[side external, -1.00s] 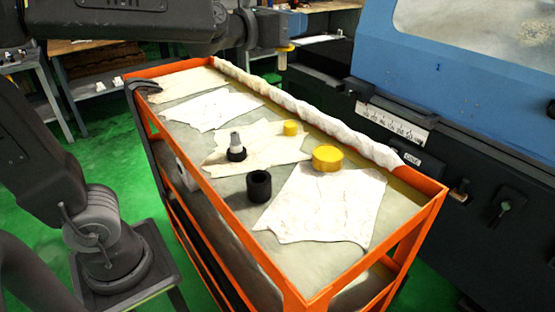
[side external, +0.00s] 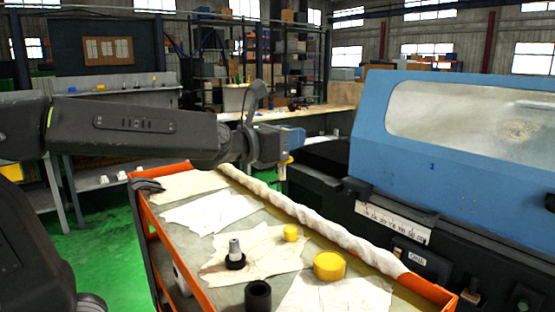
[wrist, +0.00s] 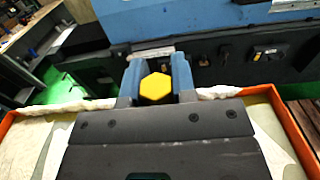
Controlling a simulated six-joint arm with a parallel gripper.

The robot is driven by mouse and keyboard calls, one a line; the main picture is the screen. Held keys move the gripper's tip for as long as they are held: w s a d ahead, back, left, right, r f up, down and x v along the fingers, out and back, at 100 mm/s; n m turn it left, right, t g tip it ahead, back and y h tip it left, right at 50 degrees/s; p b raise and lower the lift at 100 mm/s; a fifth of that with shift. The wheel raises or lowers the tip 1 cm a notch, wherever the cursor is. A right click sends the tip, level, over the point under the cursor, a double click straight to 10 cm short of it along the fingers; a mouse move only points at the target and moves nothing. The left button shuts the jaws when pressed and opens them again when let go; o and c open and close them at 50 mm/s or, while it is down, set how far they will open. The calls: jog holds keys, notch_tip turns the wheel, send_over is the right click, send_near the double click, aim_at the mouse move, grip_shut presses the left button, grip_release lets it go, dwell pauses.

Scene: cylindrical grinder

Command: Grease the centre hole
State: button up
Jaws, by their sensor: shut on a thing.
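My gripper (side external: 284,145) is at the far end of the orange cart, beside the blue grinder. It is shut on a yellow tool: its yellow collar (side external: 284,160) and a short pale stub below it show under the fingers. In the wrist view, a yellow hexagonal end (wrist: 156,90) of the held tool sits between the two blue-grey fingers of my gripper (wrist: 157,76). The grinder (side external: 440,130) has a blue guard with a cloudy window. I cannot make out the centre hole in either view.
The orange cart (side external: 205,296) carries cloths, a yellow round piece (side external: 329,265), a smaller yellow piece (side external: 290,233), a black hollow cylinder (side external: 258,295) and a dark-based grey fitting (side external: 235,255). A rolled white cloth (side external: 310,219) lies along its edge by the grinder.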

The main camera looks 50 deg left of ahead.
jog(key=shift+s+a+f+n+y, duration=0.1)
jog(key=shift+a+f+n+y, duration=0.25)
jog(key=shift+y, duration=0.15)
jog(key=s+a+f+n+g+y, duration=0.5)
jog(key=s+a+f+n+y, duration=0.3)
jog(key=y, duration=0.3)
jog(key=shift+a+f+y, duration=0.3)
jog(key=shift+f+y, duration=0.1)
jog(key=shift+f, duration=0.2)
jog(key=shift+f, duration=2.6)
jog(key=shift+f, duration=0.4)
jog(key=shift+s, duration=0.25)
